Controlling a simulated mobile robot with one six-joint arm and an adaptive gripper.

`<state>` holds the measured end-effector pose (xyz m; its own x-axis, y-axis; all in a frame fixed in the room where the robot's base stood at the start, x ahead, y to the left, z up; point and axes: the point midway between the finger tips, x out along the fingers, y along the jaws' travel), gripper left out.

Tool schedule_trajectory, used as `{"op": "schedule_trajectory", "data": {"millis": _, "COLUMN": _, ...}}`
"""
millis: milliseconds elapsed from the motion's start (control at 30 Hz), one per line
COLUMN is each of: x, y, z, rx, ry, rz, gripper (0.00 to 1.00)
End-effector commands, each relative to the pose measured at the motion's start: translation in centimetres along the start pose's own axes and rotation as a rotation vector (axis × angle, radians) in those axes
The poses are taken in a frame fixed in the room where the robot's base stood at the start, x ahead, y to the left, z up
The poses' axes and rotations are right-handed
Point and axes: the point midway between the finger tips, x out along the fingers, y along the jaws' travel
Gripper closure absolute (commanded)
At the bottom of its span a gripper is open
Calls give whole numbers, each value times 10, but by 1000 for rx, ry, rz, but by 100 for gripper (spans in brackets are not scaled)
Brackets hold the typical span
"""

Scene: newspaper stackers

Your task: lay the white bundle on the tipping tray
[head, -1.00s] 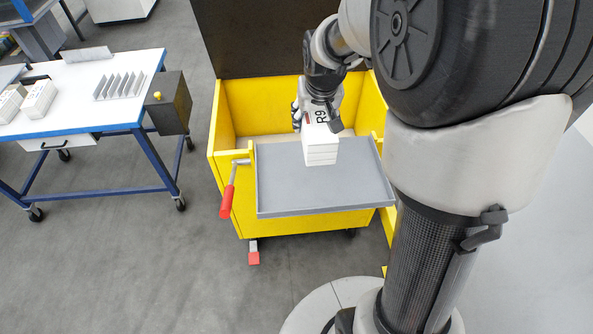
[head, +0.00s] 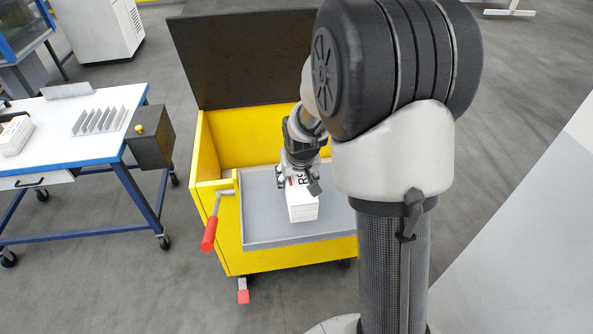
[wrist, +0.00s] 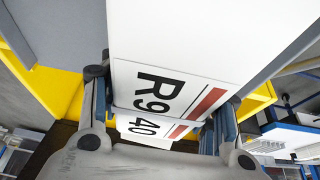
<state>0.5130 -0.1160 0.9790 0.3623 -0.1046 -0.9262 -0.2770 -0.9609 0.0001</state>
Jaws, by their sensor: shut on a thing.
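The white bundle (head: 302,207) is a white block with black lettering and a red stripe. My gripper (head: 299,180) is shut on it, with a finger on each side. The wrist view shows the bundle (wrist: 190,50) between the two fingers (wrist: 165,118), with "R9" and "40" readable. The tipping tray (head: 262,230) is a grey, shallow, rimmed tray at the front of the yellow bin. The bundle is over the tray in the head view; I cannot tell whether its underside touches the tray. My arm hides the tray's right part.
The yellow bin (head: 228,140) has a raised dark lid (head: 240,60) behind. A red-handled lever (head: 209,234) is at the tray's left. A white-topped table (head: 60,125) with a slotted rack (head: 99,120) and white bundles (head: 14,136) stands at left. Grey floor lies between.

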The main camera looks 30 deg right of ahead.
Motion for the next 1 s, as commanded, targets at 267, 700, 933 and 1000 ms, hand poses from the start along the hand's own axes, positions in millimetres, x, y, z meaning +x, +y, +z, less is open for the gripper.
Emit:
{"op": "schedule_trajectory", "data": {"millis": 267, "x": 20, "y": 0, "z": 7, "rx": -1, "ry": 3, "rz": 0, "gripper": 100}}
{"op": "schedule_trajectory", "data": {"millis": 700, "x": 40, "y": 0, "z": 15, "rx": 0, "ry": 5, "rz": 0, "gripper": 100}}
{"op": "schedule_trajectory", "data": {"millis": 933, "x": 44, "y": 0, "z": 18, "rx": -1, "ry": 0, "rz": 0, "gripper": 39}}
{"op": "schedule_trajectory", "data": {"millis": 1000, "x": 44, "y": 0, "z": 18, "rx": -1, "ry": 0, "rz": 0, "gripper": 34}}
